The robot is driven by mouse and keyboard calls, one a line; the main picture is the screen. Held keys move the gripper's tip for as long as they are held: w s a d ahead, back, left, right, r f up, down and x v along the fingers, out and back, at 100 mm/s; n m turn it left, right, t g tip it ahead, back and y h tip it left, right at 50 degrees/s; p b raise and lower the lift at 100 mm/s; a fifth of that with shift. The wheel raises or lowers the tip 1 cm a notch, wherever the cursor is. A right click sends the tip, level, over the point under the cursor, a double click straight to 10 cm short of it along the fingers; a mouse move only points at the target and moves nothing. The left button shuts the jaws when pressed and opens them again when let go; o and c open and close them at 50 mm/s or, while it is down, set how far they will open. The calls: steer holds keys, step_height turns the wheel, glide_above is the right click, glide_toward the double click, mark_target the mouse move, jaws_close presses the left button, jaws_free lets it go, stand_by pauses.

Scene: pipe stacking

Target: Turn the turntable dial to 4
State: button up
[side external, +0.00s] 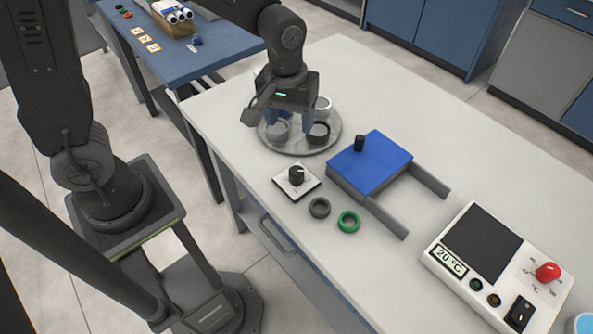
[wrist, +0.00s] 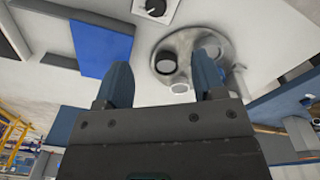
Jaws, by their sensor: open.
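The dial is a black knob (side external: 296,176) on a white square plate near the front edge of the table. It also shows, cut off, at the top of the wrist view (wrist: 155,8). Its setting is too small to read. The turntable (side external: 300,148) is a round grey disc behind the dial, with several small round pieces on it, some dark and some pale. It also shows in the wrist view (wrist: 207,42). My gripper (side external: 289,122) is open over the turntable, apart from the dial. Its blue fingers show spread in the wrist view (wrist: 163,78). It partly hides the turntable and its pieces.
A blue sliding lid (side external: 375,165) with a black knob sits on grey rails right of the turntable. A dark ring (side external: 319,208) and a green ring (side external: 349,222) lie by the dial. A white heater box (side external: 495,268) stands at the right. The back of the table is clear.

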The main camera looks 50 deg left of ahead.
mark_target(296, 170)
steer(key=shift+n+g, duration=0.3)
steer(key=shift+n, duration=0.1)
steer(key=f, duration=1.1)
steer(key=w+f, duration=0.1)
steer(key=f, duration=0.4)
steer(key=shift+d+f, duration=0.2)
steer(key=shift+d, duration=0.2)
steer(key=shift+c, duration=0.4)
steer(key=c, duration=0.8)
steer(key=shift+c, duration=0.2)
